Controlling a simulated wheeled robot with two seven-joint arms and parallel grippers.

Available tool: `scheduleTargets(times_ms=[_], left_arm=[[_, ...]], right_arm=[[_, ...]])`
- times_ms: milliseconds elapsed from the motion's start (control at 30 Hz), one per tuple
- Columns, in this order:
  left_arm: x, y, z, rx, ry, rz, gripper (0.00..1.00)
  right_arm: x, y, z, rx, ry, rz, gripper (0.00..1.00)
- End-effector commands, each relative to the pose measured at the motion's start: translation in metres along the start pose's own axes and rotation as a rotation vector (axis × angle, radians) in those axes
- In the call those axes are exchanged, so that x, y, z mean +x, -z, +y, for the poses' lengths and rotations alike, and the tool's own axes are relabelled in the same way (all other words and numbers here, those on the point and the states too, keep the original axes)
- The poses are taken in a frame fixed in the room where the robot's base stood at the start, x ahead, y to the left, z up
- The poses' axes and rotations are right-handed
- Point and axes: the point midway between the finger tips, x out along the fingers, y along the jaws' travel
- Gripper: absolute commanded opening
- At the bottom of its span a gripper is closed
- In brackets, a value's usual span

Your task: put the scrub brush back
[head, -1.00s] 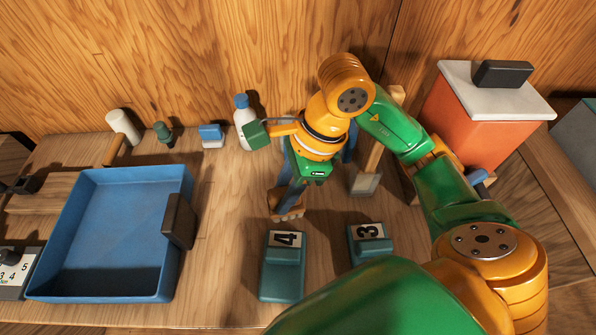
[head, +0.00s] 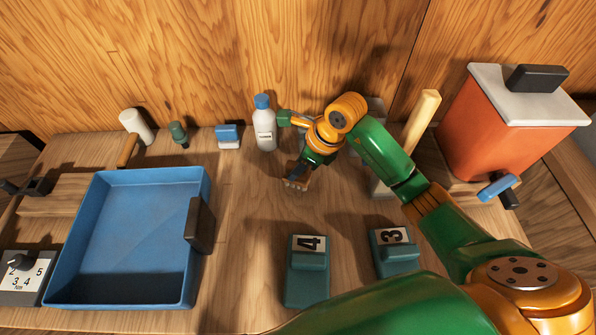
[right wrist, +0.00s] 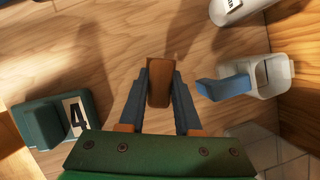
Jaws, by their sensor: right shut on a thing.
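My right gripper (head: 298,178) reaches over the middle of the table, pointing down, between the white bottle and the teal block marked 4. It is shut on a small brown block with a lumpy lower edge, which looks like the scrub brush (head: 294,184). In the right wrist view the scrub brush (right wrist: 158,84) sits between the fingertips of the right gripper (right wrist: 158,92), over wood. I cannot tell whether its underside touches the table. My left gripper is in no view.
A blue tray (head: 70,240) is at left. Teal blocks marked 4 (head: 307,285) and 3 (head: 396,258) stand in front. Behind are a white bottle (head: 264,135) and a blue-and-white item (head: 228,137). A wooden-handled tool (head: 422,115) and orange box (head: 490,130) are at right.

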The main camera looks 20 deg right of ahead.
Motion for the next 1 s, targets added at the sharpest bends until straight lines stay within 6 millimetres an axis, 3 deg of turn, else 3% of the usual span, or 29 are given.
scheduleTargets(times_ms=[133, 467, 500, 600, 867, 1000], left_arm=[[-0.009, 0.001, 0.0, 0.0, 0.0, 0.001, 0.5], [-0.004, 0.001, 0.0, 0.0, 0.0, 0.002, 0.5], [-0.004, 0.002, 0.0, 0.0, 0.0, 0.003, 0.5], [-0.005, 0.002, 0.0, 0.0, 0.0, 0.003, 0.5], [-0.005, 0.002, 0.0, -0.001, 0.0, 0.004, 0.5], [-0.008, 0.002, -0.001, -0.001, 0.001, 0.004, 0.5]], right_arm=[[0.02, 0.01, 0.002, 0.003, -0.005, 0.003, 0.0], [0.026, 0.013, 0.001, 0.001, -0.001, 0.001, 0.0], [0.027, 0.013, 0.001, 0.001, -0.001, 0.001, 0.35], [0.026, 0.012, 0.001, 0.001, -0.002, 0.002, 0.62], [0.025, 0.012, 0.001, 0.001, -0.002, 0.002, 0.62], [0.013, 0.01, 0.0, 0.001, 0.001, -0.001, 0.62]])
